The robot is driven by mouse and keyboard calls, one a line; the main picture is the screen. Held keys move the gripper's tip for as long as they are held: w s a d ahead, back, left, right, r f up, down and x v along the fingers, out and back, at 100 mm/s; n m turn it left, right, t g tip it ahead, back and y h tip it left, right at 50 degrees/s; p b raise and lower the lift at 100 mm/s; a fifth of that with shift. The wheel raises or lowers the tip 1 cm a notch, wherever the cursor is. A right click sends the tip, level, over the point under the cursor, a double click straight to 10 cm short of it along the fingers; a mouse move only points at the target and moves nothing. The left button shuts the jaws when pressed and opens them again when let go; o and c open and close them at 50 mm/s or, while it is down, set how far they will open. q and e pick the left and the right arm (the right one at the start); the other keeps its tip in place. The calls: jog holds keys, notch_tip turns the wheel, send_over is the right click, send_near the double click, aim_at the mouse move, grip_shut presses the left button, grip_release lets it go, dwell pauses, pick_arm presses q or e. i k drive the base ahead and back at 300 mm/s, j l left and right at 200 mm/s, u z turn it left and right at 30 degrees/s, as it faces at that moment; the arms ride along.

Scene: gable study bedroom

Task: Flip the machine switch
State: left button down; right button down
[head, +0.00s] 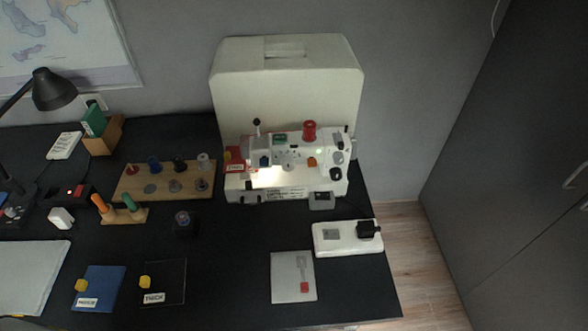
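A white sewing machine (285,184) stands at the back right of the black desk, with a red spool (309,130) on top. A light glows under its arm. Its right end carries several small dark and grey parts (337,158); I cannot tell which of them is the switch or how it is set. A small grey box (321,200) sits at its lower right front. Neither of my grippers is in view.
A white block with a black piece (347,238) lies at the desk's right edge. A wooden spool rack (166,187) stands left of the machine, a white case (287,81) behind it. A grey card (293,277) lies in front.

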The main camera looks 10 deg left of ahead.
aim_at(318, 196)
jog(key=k+u, duration=0.2)
jog(key=u, duration=0.2)
jog(key=k+j+u, duration=0.15)
jog(key=u, duration=0.3)
